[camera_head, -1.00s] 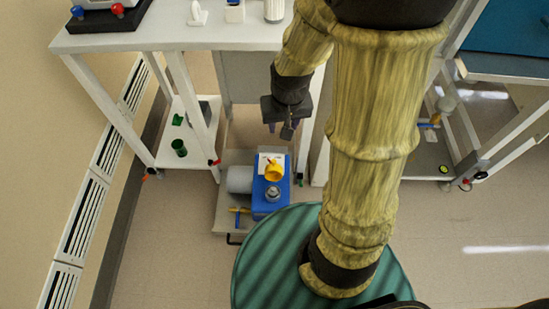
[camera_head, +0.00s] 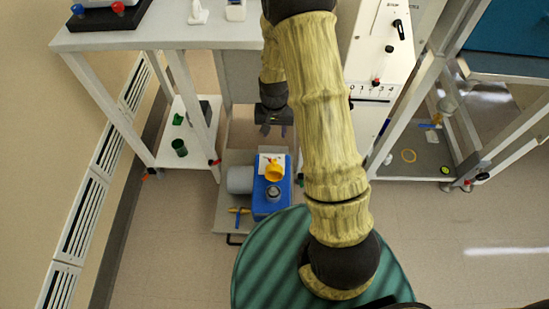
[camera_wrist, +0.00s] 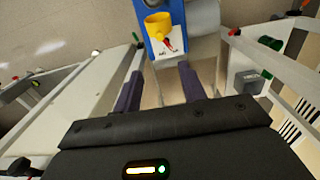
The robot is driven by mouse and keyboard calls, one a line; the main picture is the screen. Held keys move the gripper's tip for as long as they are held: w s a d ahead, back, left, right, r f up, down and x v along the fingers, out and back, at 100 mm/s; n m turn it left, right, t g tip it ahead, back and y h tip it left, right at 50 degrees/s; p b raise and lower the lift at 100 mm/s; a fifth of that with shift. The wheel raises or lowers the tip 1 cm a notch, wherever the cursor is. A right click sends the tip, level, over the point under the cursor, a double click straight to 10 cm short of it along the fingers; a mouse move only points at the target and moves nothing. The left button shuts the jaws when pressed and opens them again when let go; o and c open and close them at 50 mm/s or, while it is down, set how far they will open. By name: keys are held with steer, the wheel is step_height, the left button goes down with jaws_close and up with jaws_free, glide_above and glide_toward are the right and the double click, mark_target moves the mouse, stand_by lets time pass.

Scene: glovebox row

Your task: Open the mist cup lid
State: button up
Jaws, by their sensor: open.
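A yellow cup-shaped part (camera_head: 274,172) stands on a blue pump unit (camera_head: 262,202); I take it to be the mist cup. I cannot tell whether its lid is shut. A grey round cap (camera_head: 272,193) sits in front of it. My gripper (camera_head: 274,130) is open and empty, beyond the unit and apart from it. In the wrist view, the yellow cup (camera_wrist: 157,25) is at top centre, beyond the fingertips of my gripper (camera_wrist: 160,84). A white label with a red pointer (camera_wrist: 169,45) lies beside the cup.
The pump unit is on a low grey platform (camera_head: 228,215) with a grey cylinder (camera_head: 240,179) at its left. A white table (camera_head: 160,37) and its legs stand at left. A white panel with knobs (camera_head: 376,70) stands at right. A green cup (camera_head: 179,148) is on the low shelf.

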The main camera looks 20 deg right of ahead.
mark_target(274, 160)
step_height(274, 160, down, 17)
steer(key=b, duration=0.3)
steer(key=shift+f+b, duration=0.2)
steer(key=shift+b, duration=0.15)
jaws_close()
